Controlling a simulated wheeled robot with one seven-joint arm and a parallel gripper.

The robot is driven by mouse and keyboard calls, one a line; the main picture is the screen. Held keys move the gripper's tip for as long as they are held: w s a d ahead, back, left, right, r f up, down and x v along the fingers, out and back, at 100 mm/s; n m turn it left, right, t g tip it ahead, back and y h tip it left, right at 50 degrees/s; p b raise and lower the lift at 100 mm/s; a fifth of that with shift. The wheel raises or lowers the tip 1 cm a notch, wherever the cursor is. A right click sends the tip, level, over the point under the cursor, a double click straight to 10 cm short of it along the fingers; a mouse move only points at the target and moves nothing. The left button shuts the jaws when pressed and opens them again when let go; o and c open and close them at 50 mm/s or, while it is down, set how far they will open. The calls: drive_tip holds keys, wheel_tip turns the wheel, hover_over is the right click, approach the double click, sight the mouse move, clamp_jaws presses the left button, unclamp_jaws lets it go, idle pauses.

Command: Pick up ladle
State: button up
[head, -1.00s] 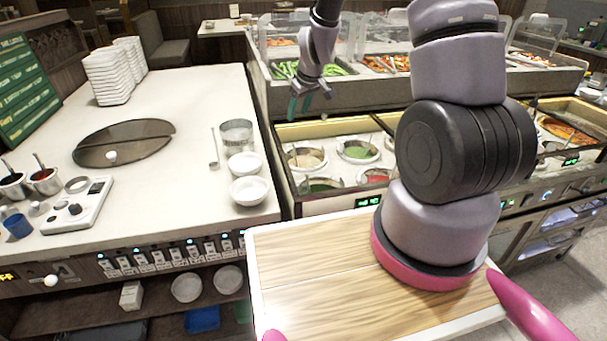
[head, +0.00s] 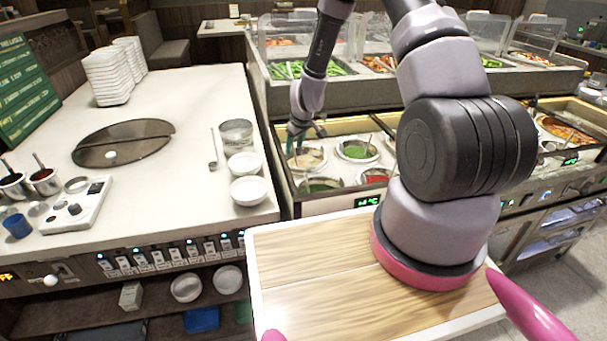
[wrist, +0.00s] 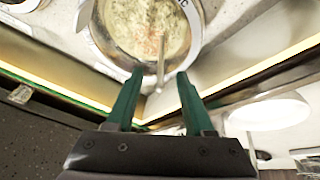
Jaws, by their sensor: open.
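My gripper (head: 299,138) is open over the back left sauce well. It also shows in the wrist view (wrist: 160,76) with two green fingers apart. A thin pale ladle handle (wrist: 161,62) rises from the pale, speckled sauce in the round well (wrist: 118,35). In the wrist view the handle's end appears between the fingertips; I cannot tell whether it is at their depth. The ladle's bowl is hidden in the sauce. In the head view this well of beige sauce (head: 308,160) is just below my gripper, which partly covers it.
Neighbouring wells hold green sauce (head: 357,151) and red sauce (head: 374,178). The well unit has a raised metal rim close to my fingers. The white counter (head: 190,105) at left carries bowls (head: 248,190), a metal pot (head: 236,131) and a thin utensil (head: 213,148).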

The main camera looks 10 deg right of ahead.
drive_tip(key=shift+x, duration=0.9)
drive_tip(key=shift+c, duration=0.3)
drive_tip(key=shift+r, duration=0.1)
clamp_jaws()
wheel_tip(320, 180, up, 10)
